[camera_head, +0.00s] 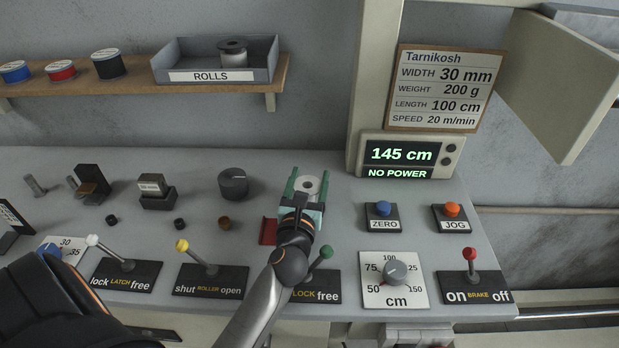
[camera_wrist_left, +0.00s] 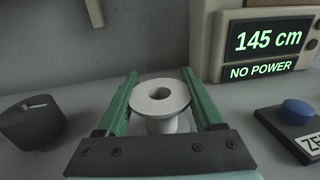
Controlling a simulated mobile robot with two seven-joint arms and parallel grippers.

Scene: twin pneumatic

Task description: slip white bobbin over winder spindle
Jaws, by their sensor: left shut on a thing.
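The white bobbin (camera_head: 308,184) is a flanged spool with a dark round hole in its top. It stands upright between the green fingers of my left gripper (camera_head: 310,176), which is shut on it. The bobbin (camera_wrist_left: 160,98) also shows in the left wrist view, between both fingers, with its hole facing up. No winder spindle can be made out; the bobbin and gripper hide what is below them. I cannot tell whether the bobbin touches anything underneath. My right gripper is not in view.
A dark knob (camera_head: 233,183) stands left of the gripper and a red piece (camera_head: 268,231) just below-left. The display (camera_head: 400,155), ZERO button (camera_head: 383,209) and JOG button (camera_head: 452,211) are to the right. Levers line the front edge. A shelf (camera_head: 140,85) runs behind.

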